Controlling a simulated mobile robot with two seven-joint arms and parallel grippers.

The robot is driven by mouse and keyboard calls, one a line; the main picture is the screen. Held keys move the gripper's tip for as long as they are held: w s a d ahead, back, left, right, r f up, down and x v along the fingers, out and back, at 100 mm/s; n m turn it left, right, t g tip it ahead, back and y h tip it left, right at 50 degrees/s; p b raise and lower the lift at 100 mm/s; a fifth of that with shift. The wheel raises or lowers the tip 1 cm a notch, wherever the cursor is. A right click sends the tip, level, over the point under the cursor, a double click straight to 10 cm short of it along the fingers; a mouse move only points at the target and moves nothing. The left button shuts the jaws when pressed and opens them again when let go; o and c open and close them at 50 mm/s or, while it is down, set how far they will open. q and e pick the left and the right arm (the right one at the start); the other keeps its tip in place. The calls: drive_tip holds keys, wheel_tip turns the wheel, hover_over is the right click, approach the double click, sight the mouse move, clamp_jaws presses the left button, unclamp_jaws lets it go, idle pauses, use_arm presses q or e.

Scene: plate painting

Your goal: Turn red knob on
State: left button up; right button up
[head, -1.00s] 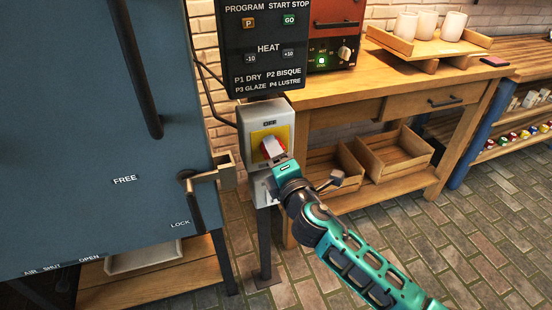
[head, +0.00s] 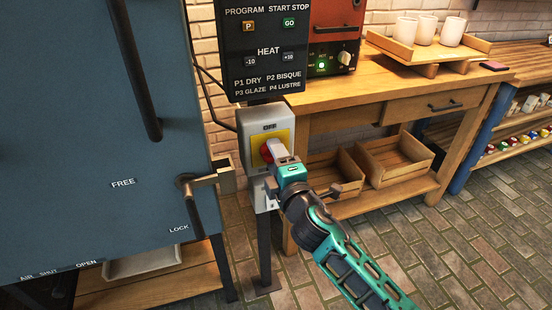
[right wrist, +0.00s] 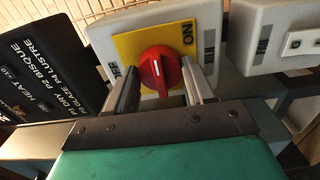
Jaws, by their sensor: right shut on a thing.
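The right gripper's fingers (right wrist: 160,88) flank the knob in the wrist view. My left gripper is out of view.
A blue kiln door (head: 90,130) with a lock handle (head: 205,180) stands close on the left. A black control panel (head: 262,50) hangs above the box. A wooden workbench (head: 370,92) with trays below is at the right. The brick floor is clear at lower right.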

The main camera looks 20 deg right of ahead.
drive_tip(key=o, duration=0.7)
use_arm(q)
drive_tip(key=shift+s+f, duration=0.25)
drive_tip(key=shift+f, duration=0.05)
use_arm(e)
drive_tip(key=o, duration=0.3)
drive_tip(key=shift+o, duration=0.2)
drive_tip(key=shift+s, duration=0.1)
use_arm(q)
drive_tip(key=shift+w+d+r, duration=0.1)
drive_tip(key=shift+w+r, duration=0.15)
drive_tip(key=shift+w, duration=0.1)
use_arm(e)
drive_tip(key=s, duration=1.2)
drive_tip(key=shift+s+d, duration=0.25)
drive_tip(key=shift+s, duration=0.1)
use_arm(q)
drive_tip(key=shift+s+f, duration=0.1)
